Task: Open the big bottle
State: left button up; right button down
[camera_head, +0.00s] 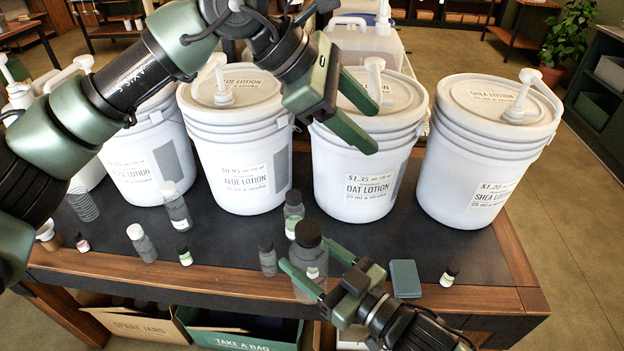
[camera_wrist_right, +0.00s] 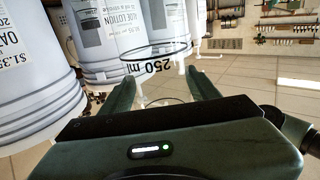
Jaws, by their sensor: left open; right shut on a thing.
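The big bottle (camera_head: 308,258) is clear with a black cap (camera_head: 308,233) on it, and stands upright at the table's front edge. My right gripper (camera_head: 308,268) is shut on its body from the front right. In the right wrist view the clear bottle (camera_wrist_right: 152,64), marked 250 ml, is between the fingers (camera_wrist_right: 166,80). My left gripper (camera_head: 373,127) is open and empty. It hangs above and behind the bottle, in front of the Oat Lotion bucket (camera_head: 362,185), apart from the cap.
Large white pump buckets, including Aloe (camera_head: 238,150) and Shea (camera_head: 490,150), line the back of the dark table (camera_head: 420,245). A teal block (camera_head: 405,278) lies to the right.

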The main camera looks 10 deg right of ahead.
pick_arm(q)
jog(key=s+a+f+m+y, duration=0.2)
jog(key=s+a+f+y, duration=0.1)
jog(key=s+f+y, duration=0.15)
jog(key=y, duration=0.4)
send_over(313, 226)
jog(key=shift+s+d+f+m, duration=0.15)
jog(key=shift+f+m, duration=0.15)
jog(key=shift+f, duration=0.15)
jog(key=shift+a+f+y, duration=0.25)
jog(key=shift+a+f, duration=0.05)
notch_tip(313, 226, down, 8)
jog(key=shift+r, duration=0.25)
jog(key=shift+d, duration=0.1)
grip_shut()
jog(key=shift+r, duration=0.1)
